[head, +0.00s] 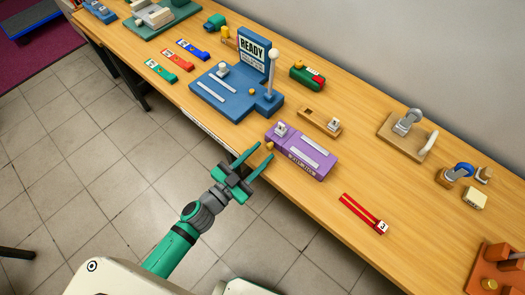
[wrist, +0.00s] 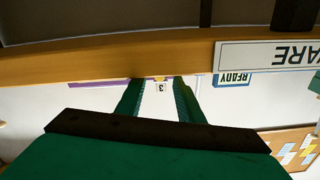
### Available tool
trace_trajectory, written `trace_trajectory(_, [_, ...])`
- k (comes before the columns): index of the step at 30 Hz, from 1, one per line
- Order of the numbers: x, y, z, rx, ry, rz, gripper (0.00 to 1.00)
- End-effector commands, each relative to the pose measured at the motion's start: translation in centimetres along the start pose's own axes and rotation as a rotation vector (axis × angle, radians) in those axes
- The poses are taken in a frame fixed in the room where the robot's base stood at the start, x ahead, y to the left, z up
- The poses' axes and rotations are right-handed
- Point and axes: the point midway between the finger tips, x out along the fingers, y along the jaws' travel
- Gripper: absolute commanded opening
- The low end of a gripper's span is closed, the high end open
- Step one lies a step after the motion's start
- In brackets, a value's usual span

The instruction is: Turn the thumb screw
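A purple fixture (head: 302,152) with pale bars and a labelled front lies near the front edge of the table. A small orange-gold knob (head: 269,146), which looks like the thumb screw, sticks out at its left end. My green gripper (head: 265,150) is open at the table's front edge, its fingertips close to the knob. I cannot tell whether they touch it. In the wrist view the two fingers (wrist: 157,82) stand apart with nothing held.
A blue fixture with a READY sign (head: 252,52) and a white-knobbed lever stands behind and left. A wooden block (head: 319,121) lies behind the purple fixture, and red strips (head: 362,212) lie to the right. The wooden table edge (wrist: 60,62) crosses the wrist view.

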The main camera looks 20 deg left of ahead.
Motion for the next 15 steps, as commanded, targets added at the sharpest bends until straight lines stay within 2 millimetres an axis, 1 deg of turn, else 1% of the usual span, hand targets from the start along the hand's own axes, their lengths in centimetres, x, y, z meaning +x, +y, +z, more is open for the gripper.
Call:
trace_trajectory(3, [-2.3,-0.1,0.1,0.001,-0.003,-0.003,0.34])
trace_trajectory(9, [-6.0,0.0,0.0,0.000,-0.002,-0.002,0.34])
trace_trajectory(12, [-7.4,0.0,0.0,0.000,-0.001,-0.002,0.34])
trace_trajectory(15, [-8.4,0.0,0.0,0.000,-0.001,-0.001,0.34])
